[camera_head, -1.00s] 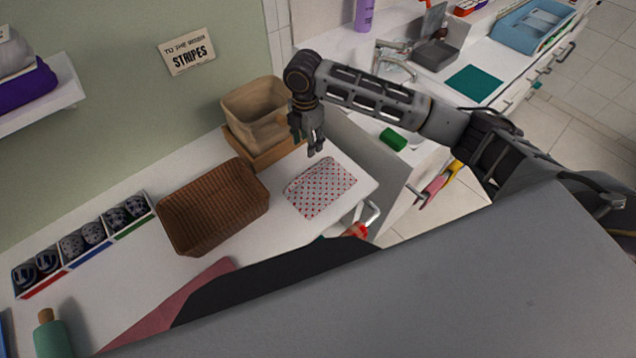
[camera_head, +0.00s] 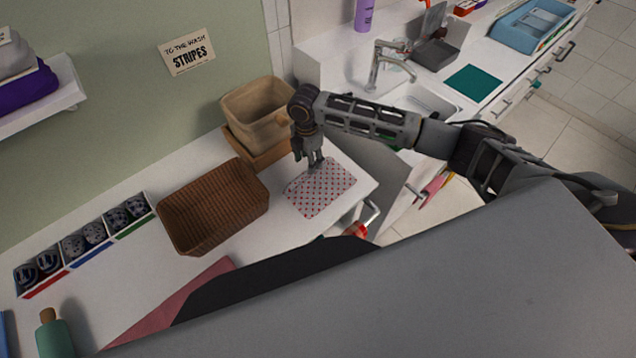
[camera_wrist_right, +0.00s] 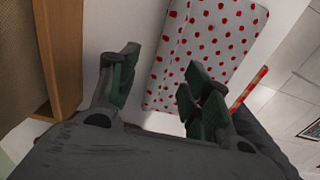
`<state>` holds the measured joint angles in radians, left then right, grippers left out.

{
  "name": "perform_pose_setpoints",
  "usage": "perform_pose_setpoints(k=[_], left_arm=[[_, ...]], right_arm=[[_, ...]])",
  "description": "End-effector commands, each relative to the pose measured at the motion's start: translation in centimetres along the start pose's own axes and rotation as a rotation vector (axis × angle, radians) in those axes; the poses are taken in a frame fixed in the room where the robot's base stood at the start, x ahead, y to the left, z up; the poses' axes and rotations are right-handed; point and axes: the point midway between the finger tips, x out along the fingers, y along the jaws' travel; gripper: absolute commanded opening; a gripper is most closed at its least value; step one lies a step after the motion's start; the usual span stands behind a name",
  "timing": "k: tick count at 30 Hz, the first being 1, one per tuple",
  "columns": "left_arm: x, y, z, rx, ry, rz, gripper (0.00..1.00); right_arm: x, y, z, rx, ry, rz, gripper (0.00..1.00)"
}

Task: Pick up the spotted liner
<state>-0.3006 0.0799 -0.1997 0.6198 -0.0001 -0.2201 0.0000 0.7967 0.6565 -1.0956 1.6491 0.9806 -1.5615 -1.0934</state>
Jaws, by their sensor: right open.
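The spotted liner (camera_head: 322,190) is a folded white cloth with red dots, lying flat on the white counter. It also shows in the right wrist view (camera_wrist_right: 208,50), beyond the fingertips. My right gripper (camera_head: 312,164) points down at the liner's far edge and hides a little of it. In the right wrist view my right gripper (camera_wrist_right: 157,75) is open, its green-padded fingers apart with nothing between them. Whether the fingertips touch the cloth I cannot tell. My left gripper is not in view.
A brown wicker basket (camera_head: 213,207) stands left of the liner. A tan basket in a wooden tray (camera_head: 258,108) is behind it, close to my right gripper. Sock boxes (camera_head: 84,240) line the counter's left. A sink (camera_head: 424,98) lies to the right.

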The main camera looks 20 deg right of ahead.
Motion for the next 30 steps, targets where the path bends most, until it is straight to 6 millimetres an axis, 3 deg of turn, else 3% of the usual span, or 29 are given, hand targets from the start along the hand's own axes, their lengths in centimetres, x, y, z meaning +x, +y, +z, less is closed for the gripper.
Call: perform_pose_setpoints(k=[11,24,30], left_arm=[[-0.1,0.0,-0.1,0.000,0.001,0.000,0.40],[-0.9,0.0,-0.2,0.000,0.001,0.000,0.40],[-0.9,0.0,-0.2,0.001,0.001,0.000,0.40]], right_arm=[[0.3,-0.1,0.0,0.000,0.000,-0.001,0.48],[4.4,-0.5,-0.3,-0.001,0.000,-0.002,0.48],[5.2,-0.5,-0.3,-0.002,0.000,0.000,0.48]])
